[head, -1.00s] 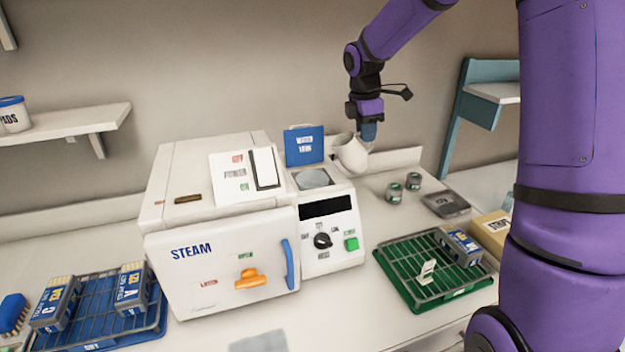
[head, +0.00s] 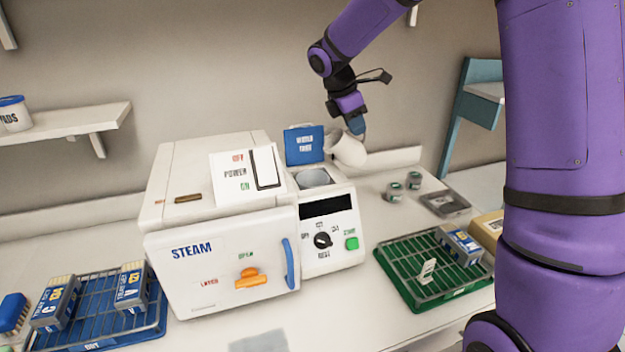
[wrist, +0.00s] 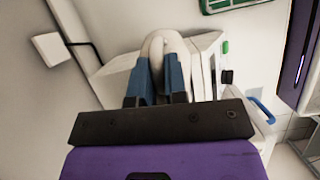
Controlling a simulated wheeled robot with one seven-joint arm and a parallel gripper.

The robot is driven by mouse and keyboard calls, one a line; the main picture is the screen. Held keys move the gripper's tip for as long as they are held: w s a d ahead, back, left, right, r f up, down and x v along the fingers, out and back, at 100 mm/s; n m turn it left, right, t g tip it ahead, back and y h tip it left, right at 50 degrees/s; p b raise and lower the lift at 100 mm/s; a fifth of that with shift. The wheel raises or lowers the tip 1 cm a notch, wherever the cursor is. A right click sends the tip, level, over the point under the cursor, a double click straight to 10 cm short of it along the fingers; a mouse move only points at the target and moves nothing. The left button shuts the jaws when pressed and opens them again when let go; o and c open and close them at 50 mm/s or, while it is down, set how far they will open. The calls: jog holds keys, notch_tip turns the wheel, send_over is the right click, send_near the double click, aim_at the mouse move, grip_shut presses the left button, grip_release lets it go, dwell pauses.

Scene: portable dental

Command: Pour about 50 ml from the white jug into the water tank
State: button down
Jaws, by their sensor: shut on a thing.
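The white jug (head: 347,150) is tilted to the left beside and above the round opening of the water tank (head: 313,178), on top of the white steam unit. My gripper (head: 356,126) is shut on the jug from above. In the wrist view the gripper's blue fingers (wrist: 160,85) close on the white jug (wrist: 165,45). The blue tank lid (head: 304,146) stands open behind the opening. I cannot see a stream of water, and the jug's inside is hidden.
The steam unit (head: 222,260) has a door with an orange latch (head: 251,278). To the right are two small tins (head: 404,185), a grey tray (head: 445,204) and a green rack (head: 430,290). A blue rack (head: 95,318) with boxes is at left.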

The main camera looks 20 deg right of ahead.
jog(key=shift+a+f+h, duration=0.15)
jog(key=shift+a+h, duration=0.25)
jog(key=shift+h, duration=0.3)
jog(key=shift+w+a+f+h+p, duration=0.1)
jog(key=shift+a+f+h+p, duration=0.25)
jog(key=shift+a+h+p, duration=0.55)
dwell(1.8)
jog(key=shift+d+r+y, duration=0.25)
jog(key=shift+d+y, duration=0.25)
jog(key=shift+d, duration=0.05)
jog(key=shift+d+r+y, duration=0.2)
jog(key=shift+d+y, duration=0.3)
jog(key=shift+d, duration=0.05)
jog(key=shift+d+r+y, duration=0.1)
jog(key=shift+d+y, duration=0.2)
jog(key=shift+y, duration=0.3)
jog(key=shift+d+f+y, duration=0.15)
jog(key=shift+f+y, duration=0.25)
jog(key=shift+y, duration=0.2)
jog(key=shift+s+d+f+y+b, duration=0.2)
jog(key=shift+d+f+y, duration=0.2)
jog(key=shift+d+y, duration=0.3)
jog(key=shift+s+d+f+y+b, duration=0.15)
jog(key=shift+d+f+y, duration=0.2)
jog(key=shift+d+y, duration=0.35)
jog(key=shift+w+d, duration=0.1)
jog(key=shift+d, duration=0.05)
